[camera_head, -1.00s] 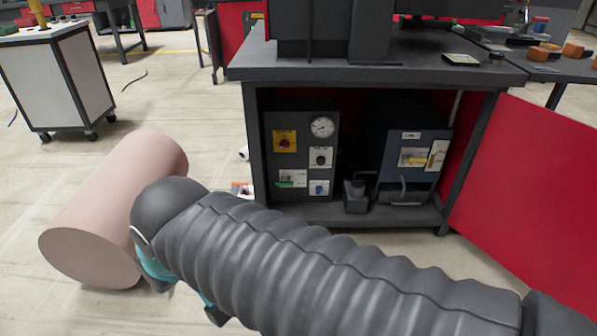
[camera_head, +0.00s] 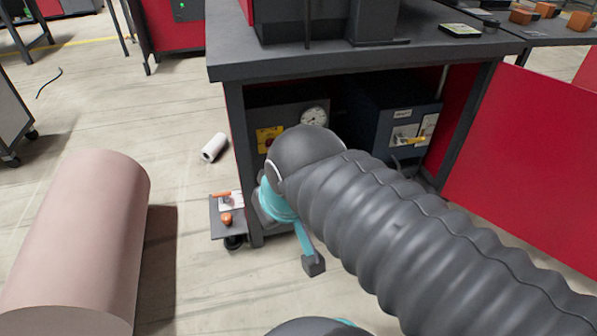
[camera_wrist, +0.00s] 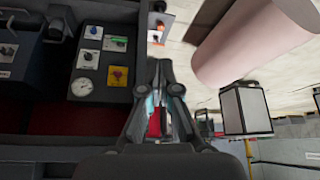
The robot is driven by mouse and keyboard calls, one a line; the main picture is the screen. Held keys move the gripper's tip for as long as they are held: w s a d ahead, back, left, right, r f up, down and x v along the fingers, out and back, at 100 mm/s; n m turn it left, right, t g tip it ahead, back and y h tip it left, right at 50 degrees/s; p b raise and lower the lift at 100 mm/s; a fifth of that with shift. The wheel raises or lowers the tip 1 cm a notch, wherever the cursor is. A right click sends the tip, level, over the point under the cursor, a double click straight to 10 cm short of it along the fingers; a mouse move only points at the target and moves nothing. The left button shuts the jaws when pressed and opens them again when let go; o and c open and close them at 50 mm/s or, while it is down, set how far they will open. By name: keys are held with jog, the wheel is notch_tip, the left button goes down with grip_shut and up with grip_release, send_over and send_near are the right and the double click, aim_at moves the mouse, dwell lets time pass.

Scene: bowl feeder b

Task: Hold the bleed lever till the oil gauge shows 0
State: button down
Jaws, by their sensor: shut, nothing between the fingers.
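A round white gauge (camera_head: 315,117) sits on a dark control panel inside the open bench cabinet. It also shows in the wrist view (camera_wrist: 81,87); its reading is too small to make out. A yellow plate with a red knob (camera_head: 270,138) is beside it. A yellow-handled lever (camera_head: 413,140) is on a blue-grey box (camera_head: 400,105) at the cabinet's right; I cannot tell whether it is the bleed lever. In the wrist view my gripper (camera_wrist: 160,66) is shut and empty, beside the control panel and apart from its knobs. My arm hides the panel's lower part in the head view.
A large pink cylinder (camera_head: 85,235) lies on the floor at left. A low cart (camera_head: 216,230) with small tools is close to the cabinet's left leg (camera_head: 241,150). A white roll (camera_head: 213,147) lies behind. The open red door (camera_head: 520,170) bounds the right side.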

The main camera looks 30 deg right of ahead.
dwell(0.3)
jog(key=w+d+f+m, duration=0.15)
jog(key=w+d, duration=0.25)
jog(key=w, duration=0.7)
jog(key=w+d+f, duration=0.2)
jog(key=w+d, duration=0.2)
jog(key=w, duration=0.6)
jog(key=w+d+f+m, duration=0.1)
jog(key=w+d+f, duration=0.4)
jog(key=w+f, duration=0.2)
jog(key=w+d+f+g+h, duration=0.1)
jog(key=w+d+f, duration=0.4)
jog(key=w+f, duration=0.2)
notch_tip(320, 180, down, 2)
jog(key=shift+d+f+m+g, duration=0.1)
jog(key=shift+d+m+g, duration=0.2)
jog(key=shift+d+m, duration=0.05)
jog(key=shift+w+f, duration=0.1)
jog(key=shift+w, duration=0.05)
